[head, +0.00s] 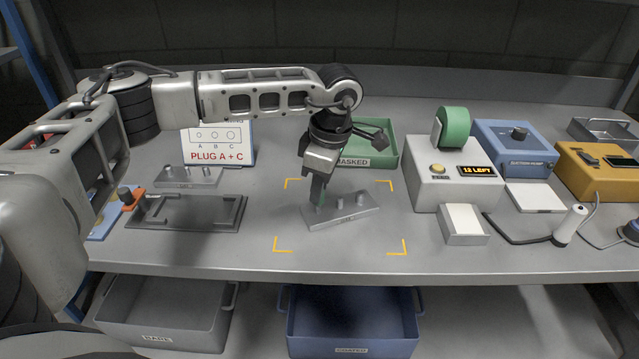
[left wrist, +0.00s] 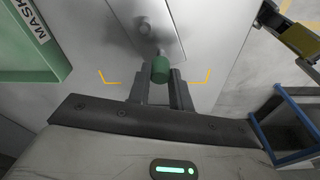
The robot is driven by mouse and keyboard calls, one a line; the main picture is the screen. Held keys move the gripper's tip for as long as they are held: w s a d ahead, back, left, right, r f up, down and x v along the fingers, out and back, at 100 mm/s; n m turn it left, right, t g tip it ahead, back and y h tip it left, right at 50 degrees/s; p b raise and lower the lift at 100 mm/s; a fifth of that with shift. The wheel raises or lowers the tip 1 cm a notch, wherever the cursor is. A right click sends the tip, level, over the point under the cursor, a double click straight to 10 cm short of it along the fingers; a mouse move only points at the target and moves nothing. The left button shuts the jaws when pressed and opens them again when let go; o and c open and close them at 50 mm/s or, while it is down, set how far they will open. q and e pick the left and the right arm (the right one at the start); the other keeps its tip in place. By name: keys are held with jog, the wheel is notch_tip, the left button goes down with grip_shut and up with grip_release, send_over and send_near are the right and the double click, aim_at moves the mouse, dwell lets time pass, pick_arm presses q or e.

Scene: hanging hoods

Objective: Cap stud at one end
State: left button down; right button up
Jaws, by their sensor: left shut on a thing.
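A grey metal plate with upright studs (head: 345,212) lies inside the yellow corner marks on the bench; it also shows in the left wrist view (left wrist: 172,40). Two bare studs show at its middle and right. My left gripper (head: 318,192) points down over the plate's left end, shut on a small green cap (left wrist: 160,70). The cap is at or just above the left-end stud; I cannot tell whether it is seated on it. My right gripper is not in view.
A sign (head: 218,146) reads "PLUG A + C". A second studded plate (head: 188,176) stands by a dark tray (head: 188,224) at left. A green bin (head: 385,150) is behind my gripper. A dispenser (head: 440,185) reading "12 LEFT" is at right. Bins (head: 350,330) sit below.

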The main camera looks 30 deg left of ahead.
pick_arm(q)
jog(key=shift+f+b, duration=0.45)
jog(key=shift+f, duration=0.25)
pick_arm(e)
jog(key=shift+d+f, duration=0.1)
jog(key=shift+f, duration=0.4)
pick_arm(q)
jog(key=shift+f+b, duration=0.6)
jog(key=shift+f, duration=0.25)
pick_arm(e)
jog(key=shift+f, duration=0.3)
pick_arm(q)
jog(key=c, duration=1.2)
grip_release()
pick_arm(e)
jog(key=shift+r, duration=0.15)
pick_arm(q)
jog(key=r, duration=0.5)
jog(key=d+r, duration=0.1)
jog(key=r, duration=0.4)
jog(key=d+r, duration=0.1)
jog(key=r, duration=0.5)
jog(key=shift+w+d+b, duration=0.15)
jog(key=shift+w+b, duration=0.2)
jog(key=shift+b, duration=0.05)
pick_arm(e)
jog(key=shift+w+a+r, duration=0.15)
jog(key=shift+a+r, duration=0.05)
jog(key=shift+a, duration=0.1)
